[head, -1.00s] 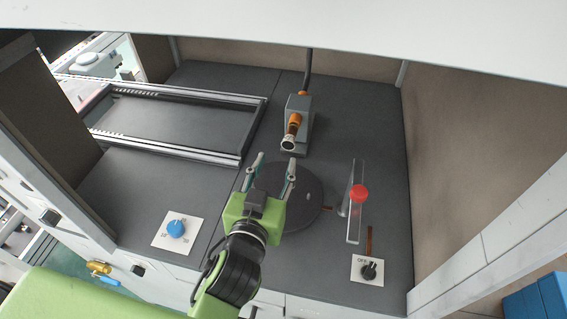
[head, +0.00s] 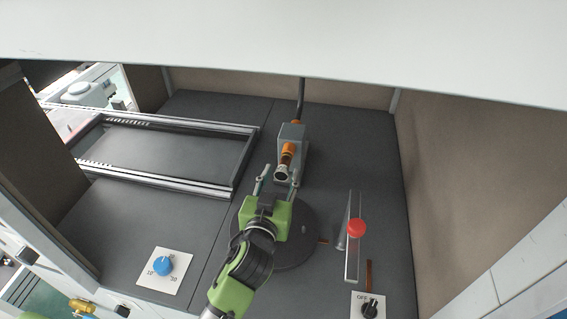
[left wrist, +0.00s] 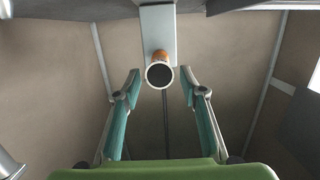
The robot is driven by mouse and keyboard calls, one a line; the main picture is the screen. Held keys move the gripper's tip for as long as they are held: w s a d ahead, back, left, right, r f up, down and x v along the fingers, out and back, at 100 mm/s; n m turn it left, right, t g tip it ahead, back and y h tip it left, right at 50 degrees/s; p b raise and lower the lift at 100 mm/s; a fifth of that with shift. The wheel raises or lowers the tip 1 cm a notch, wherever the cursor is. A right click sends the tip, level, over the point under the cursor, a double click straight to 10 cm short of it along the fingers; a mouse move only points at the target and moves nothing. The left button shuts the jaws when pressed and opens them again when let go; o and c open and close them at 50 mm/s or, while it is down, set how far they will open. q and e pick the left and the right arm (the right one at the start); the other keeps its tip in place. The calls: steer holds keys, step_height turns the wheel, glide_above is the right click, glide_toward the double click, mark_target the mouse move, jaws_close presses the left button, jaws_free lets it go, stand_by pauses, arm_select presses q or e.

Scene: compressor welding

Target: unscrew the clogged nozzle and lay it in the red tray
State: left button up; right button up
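The nozzle (head: 281,172) is a short pale metal cup with a dark opening, on the front of an orange torch neck (head: 288,154) held in a grey block (head: 294,134). In the left wrist view the nozzle (left wrist: 159,75) faces me, centred between the fingers. My left gripper (head: 279,178) is open, its fingertips to either side of the nozzle. Gaps show on both sides in the left wrist view, where the fingers (left wrist: 160,86) hold nothing. How far the tips reach along the nozzle is unclear. My right gripper and a red tray are not in view.
A dark round plate (head: 297,238) lies under my left arm. To its right stands a clear upright panel (head: 352,262) with a red round part (head: 356,228). A framed dark panel (head: 160,150) lies left. Dials (head: 163,265) sit along the front.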

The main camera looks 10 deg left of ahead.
mark_target(281, 171)
arm_select(q)
steer(key=shift+w+f+p, duration=0.2)
steer(key=shift+w, duration=0.9)
steer(key=shift+w+f+p, duration=0.15)
steer(key=shift+w, duration=0.9)
jaws_close()
steer(key=n, duration=0.4)
steer(key=shift+h+b, duration=0.3)
steer(key=shift+h, duration=0.1)
steer(key=shift+a+n, duration=0.1)
steer(key=shift+n, duration=0.4)
